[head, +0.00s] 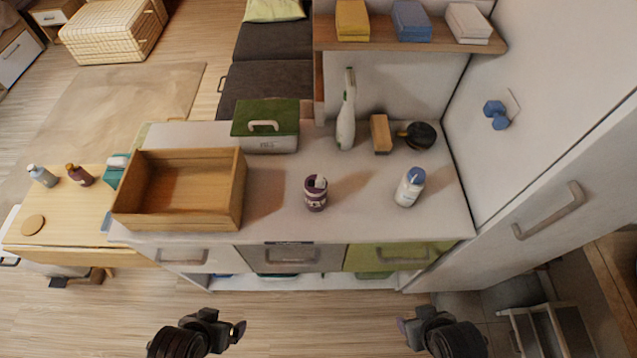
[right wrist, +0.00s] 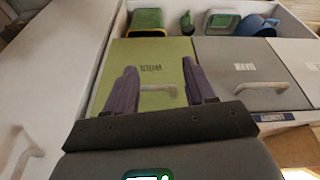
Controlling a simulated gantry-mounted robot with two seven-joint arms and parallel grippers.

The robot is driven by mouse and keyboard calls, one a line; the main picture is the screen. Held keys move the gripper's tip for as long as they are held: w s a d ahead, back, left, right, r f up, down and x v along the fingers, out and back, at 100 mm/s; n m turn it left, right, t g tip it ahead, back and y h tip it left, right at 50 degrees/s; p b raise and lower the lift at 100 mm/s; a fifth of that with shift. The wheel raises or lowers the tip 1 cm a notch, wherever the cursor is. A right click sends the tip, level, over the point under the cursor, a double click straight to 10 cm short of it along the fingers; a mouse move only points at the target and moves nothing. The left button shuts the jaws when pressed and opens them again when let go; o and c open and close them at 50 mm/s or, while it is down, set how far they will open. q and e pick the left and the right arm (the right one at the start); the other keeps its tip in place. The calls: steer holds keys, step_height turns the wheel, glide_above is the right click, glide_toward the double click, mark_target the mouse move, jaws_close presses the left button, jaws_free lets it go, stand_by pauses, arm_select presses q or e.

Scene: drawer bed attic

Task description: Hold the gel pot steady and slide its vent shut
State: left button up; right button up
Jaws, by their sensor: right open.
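The gel pot (head: 315,193) is a small purple pot with a pale band and a white top showing a dark opening. It stands upright near the middle of the white counter (head: 345,220) in the head view. My left gripper (head: 240,330) is low in front of the counter, well short of the pot; its jaw opening cannot be made out. My right gripper (head: 403,328) is also in front of the counter, apart from the pot. In the right wrist view its two fingers (right wrist: 161,88) are spread and empty, in front of a green drawer front (right wrist: 150,65).
A wooden open box (head: 180,225) stands left of the pot. A green-lidded box (head: 265,143), a spray bottle (head: 346,120), a wooden block (head: 380,134) and a dark round item (head: 420,135) stand behind. Counter around the pot is clear.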

steer(key=shift+o, duration=0.5)
steer(key=shift+w+r, duration=0.25)
steer(key=o, duration=0.4)
steer(key=shift+w+a, duration=0.2)
steer(key=shift+w, duration=0.15)
steer(key=shift+o, duration=0.2)
steer(key=n+t+y, duration=0.4)
steer(key=n+t, duration=0.5)
steer(key=n, duration=0.6)
glide_toward(320, 199)
steer(key=d, duration=0.3)
steer(key=w+a+r+n+t+y, duration=0.4)
steer(key=w+r+n+y, duration=0.3)
steer(key=n, duration=1.2)
steer(key=d+f+n+g+y, duration=0.1)
steer(key=d+f+n+g, duration=0.1)
steer(key=f+n+g, duration=0.1)
steer(key=w+d+f+n+g+y, duration=0.1)
steer(key=d+f+n+g, duration=0.1)
steer(key=f+n+g, duration=0.2)
steer(key=d+f+n+g, duration=0.2)
steer(key=f+n+g, duration=0.2)
steer(key=n, duration=0.3)
steer(key=shift+w+d+f+y, duration=0.1)
steer(key=shift+w+f+y, duration=0.15)
steer(key=shift+y, duration=0.15)
steer(key=shift+s+d+f+n+g, duration=0.15)
steer(key=shift+d+f+n+g, duration=0.15)
steer(key=shift+d+f+g, duration=0.1)
steer(key=shift+x, duration=4.85)
